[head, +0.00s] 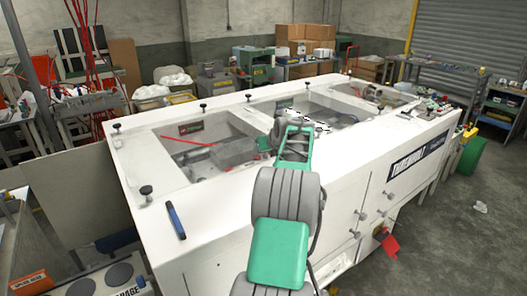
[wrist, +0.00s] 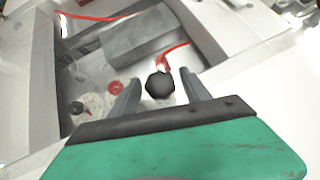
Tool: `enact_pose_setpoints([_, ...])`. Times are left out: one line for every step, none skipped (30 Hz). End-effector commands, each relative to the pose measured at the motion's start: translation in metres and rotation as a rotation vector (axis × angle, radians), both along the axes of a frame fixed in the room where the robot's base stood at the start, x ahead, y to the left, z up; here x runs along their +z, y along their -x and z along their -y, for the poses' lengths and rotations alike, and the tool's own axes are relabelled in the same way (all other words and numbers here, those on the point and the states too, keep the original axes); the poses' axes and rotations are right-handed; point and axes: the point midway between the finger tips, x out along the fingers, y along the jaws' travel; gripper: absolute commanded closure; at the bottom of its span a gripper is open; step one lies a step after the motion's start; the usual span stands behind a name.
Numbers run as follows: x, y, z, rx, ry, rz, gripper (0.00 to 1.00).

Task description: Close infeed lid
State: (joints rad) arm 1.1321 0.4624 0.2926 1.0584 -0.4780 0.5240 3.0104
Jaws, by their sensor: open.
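The large white machine (head: 225,215) has windowed openings along its sloped top. The infeed lid carries no label I can read, so I cannot tell which panel it is. My gripper (wrist: 160,78) is open in the wrist view, with a round black knob (wrist: 159,87) between its two grey fingers. I see a gap on each side of the knob and cannot tell how deep it sits. In the head view my arm reaches over the top near the left window (head: 195,150), and it hides the fingers and this knob.
Other black knobs stand on the top, one at the front left (head: 147,191). A blue-handled object (head: 175,220) lies on the left of the top. Cabinet doors with knobs and a red tag (head: 388,243) are on the front face. Open floor lies at right.

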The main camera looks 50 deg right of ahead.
Motion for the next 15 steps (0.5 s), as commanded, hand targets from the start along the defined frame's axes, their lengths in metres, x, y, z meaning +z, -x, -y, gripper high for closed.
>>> enact_pose_setpoints([0.0,0.0,0.0,-0.001,0.001,0.0,0.45])
enact_pose_setpoints([0.0,0.001,0.001,-0.001,0.001,0.0,0.45])
enact_pose_setpoints([0.001,0.001,0.001,-0.001,0.001,0.0,0.45])
enact_pose_setpoints([0.001,0.001,0.0,-0.001,0.001,0.0,0.45])
enact_pose_setpoints([0.003,0.002,0.0,-0.001,0.002,0.0,0.45])
enact_pose_setpoints([0.006,0.004,-0.001,-0.002,0.003,0.002,0.45])
enact_pose_setpoints([0.009,0.007,-0.003,-0.002,0.003,0.001,0.45])
enact_pose_setpoints([0.012,0.01,-0.005,-0.002,0.003,0.001,0.45])
enact_pose_setpoints([0.018,0.015,-0.008,-0.003,0.004,0.001,0.45])
enact_pose_setpoints([0.022,0.019,-0.011,-0.002,0.003,0.001,0.45])
enact_pose_setpoints([0.027,0.024,-0.013,-0.003,0.004,0.001,0.45])
enact_pose_setpoints([0.033,0.03,-0.016,-0.004,0.003,0.001,0.45])
enact_pose_setpoints([0.036,0.033,-0.019,-0.004,0.003,0.001,0.45])
enact_pose_setpoints([0.039,0.037,-0.022,-0.004,0.002,0.0,0.45])
enact_pose_setpoints([0.043,0.04,-0.024,-0.002,0.001,0.0,0.45])
